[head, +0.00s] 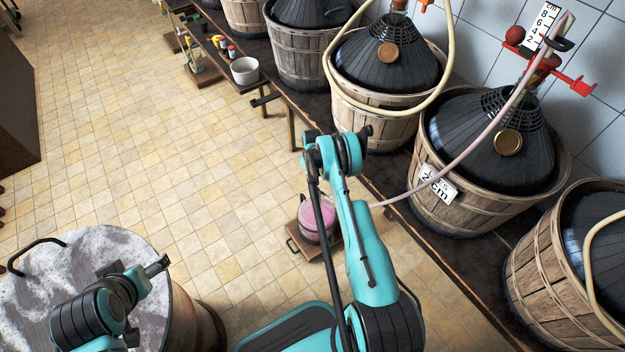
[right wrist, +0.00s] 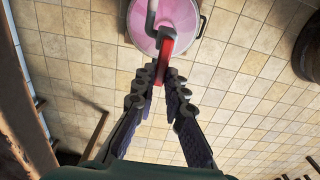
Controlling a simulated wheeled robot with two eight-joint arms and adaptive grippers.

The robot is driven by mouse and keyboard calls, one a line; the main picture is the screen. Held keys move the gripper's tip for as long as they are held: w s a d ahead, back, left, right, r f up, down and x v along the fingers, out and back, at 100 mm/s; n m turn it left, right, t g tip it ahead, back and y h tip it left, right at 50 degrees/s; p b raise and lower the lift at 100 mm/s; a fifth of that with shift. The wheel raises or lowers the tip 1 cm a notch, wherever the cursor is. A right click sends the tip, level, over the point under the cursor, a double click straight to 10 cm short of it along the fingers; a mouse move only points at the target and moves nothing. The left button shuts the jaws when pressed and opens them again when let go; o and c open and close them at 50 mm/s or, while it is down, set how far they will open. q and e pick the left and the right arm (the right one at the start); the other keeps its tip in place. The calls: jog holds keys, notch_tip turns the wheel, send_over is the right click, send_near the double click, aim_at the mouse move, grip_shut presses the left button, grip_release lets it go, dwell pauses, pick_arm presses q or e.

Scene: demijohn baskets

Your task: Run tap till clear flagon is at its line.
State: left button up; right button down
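The clear flagon (head: 310,222) stands low beside the bench with pink liquid in it, partly hidden by my right arm. In the right wrist view the flagon (right wrist: 181,18) shows from above, pink across its round body; its line is not visible. A red tap lever (right wrist: 165,58) sits in front of it at the end of a pale hose (head: 460,152), which looks pinkish and runs down from a demijohn. My right gripper (right wrist: 163,82) has its fingertips close on either side of the lever. My left gripper (head: 157,267) is over a pale-topped barrel, its fingers hard to make out.
Basketed demijohns line the dark bench (head: 400,215) on the right; one basket carries a "2 cm" card (head: 437,188). A scale (head: 542,28) and red clamp (head: 575,84) stand above it. A white pot (head: 245,70) sits farther back. The tiled floor is mostly open.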

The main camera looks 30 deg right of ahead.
jog(key=n, duration=0.1)
jog(key=a+n, duration=0.1)
jog(key=n, duration=0.3)
jog(key=shift+s+a, duration=0.2)
jog(key=shift+a, duration=0.05)
jog(key=c, duration=1.6)
grip_release()
jog(key=shift+o, duration=0.2)
notch_tip(320, 180, up, 12)
